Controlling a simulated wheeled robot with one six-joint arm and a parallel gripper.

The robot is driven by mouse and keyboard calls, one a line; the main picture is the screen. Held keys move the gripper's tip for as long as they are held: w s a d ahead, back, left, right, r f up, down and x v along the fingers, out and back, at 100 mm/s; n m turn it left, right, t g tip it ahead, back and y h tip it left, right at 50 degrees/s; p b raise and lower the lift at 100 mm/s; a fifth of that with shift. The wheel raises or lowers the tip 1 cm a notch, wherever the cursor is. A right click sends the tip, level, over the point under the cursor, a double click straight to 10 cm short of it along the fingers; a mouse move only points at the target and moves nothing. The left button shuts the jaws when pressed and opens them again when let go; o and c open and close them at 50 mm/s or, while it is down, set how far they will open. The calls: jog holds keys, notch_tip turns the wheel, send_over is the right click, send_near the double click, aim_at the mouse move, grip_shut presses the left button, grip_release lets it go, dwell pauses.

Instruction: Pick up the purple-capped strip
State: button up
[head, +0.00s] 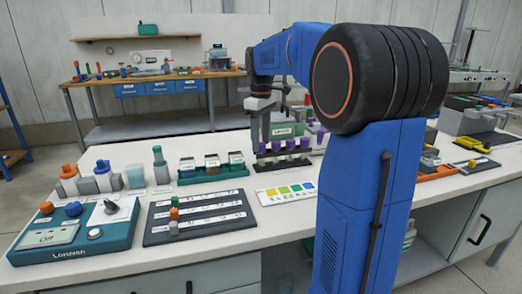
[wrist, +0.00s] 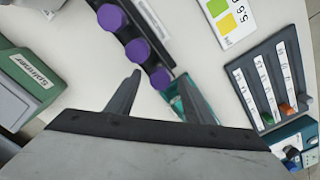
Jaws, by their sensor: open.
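The purple-capped strip (wrist: 137,50) lies in a dark holder on the white bench, with several round purple caps in a row. In the head view the purple caps (head: 290,146) show in a row at mid-bench. My gripper (wrist: 160,82) is open, its two dark fingers pointing down towards the near end of the row in the wrist view. The last visible cap is close to the space between the fingertips. In the head view my gripper (head: 258,142) hangs at the left end of the row. Nothing is seen held. The gripper body hides what lies below the fingers.
A colour card (head: 285,193) lies in front of the strip. A teal tray with small blocks (head: 210,168) stands left, close to the gripper. A dark labelled board (head: 200,216) and a teal console (head: 75,236) lie nearer. A green box (wrist: 28,88) is beside the gripper in the wrist view.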

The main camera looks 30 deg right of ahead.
jog(key=shift+f, duration=0.45)
jog(key=c, duration=1.1)
